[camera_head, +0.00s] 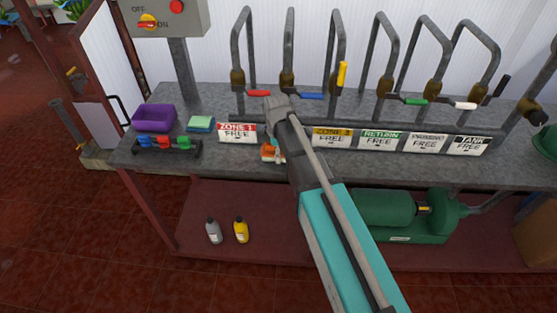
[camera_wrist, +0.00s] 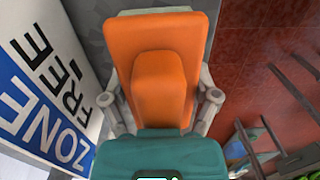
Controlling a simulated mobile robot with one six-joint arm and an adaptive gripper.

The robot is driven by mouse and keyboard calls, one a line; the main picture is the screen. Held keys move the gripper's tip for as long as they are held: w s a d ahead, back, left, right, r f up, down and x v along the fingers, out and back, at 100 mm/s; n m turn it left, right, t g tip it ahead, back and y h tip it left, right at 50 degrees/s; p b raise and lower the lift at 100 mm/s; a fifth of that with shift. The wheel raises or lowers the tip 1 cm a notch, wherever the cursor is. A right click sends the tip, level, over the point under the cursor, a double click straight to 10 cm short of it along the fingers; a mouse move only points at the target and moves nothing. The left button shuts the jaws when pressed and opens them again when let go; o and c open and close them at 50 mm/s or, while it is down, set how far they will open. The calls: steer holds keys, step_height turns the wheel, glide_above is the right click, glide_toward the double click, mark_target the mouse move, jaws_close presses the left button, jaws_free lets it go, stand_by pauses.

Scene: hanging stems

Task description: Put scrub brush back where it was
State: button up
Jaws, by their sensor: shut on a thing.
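The scrub brush (camera_wrist: 150,48) has an orange body with a raised orange grip block and fills the middle of the wrist view. My gripper (camera_wrist: 160,98) is shut on that block, one grey finger on each side. In the head view a small orange part of the brush (camera_head: 268,152) shows near the front edge of the grey bench (camera_head: 300,160), just right of the red Zone 1 sign. My arm hides the rest there. The bristles are hidden, and I cannot tell whether the brush touches the bench.
A blue "ZONE FREE" sign (camera_wrist: 42,95) stands close left of the brush. Along the bench are the Zone 1 sign (camera_head: 237,132), a purple tub (camera_head: 154,117), a green-topped sponge (camera_head: 200,124), a rack of coloured items (camera_head: 165,143) and upright pipes with valve handles. Two bottles (camera_head: 241,230) stand below.

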steer(key=shift+f+b, duration=0.55)
steer(key=shift+f, duration=0.35)
steer(key=shift+f, duration=0.15)
steer(key=o, duration=0.8)
steer(key=shift+o, duration=0.2)
steer(key=r+p, duration=1.2)
steer(key=shift+w+a+r, duration=0.1)
steer(key=shift+w+r, duration=0.1)
steer(key=shift+w, duration=0.05)
stand_by(0.6)
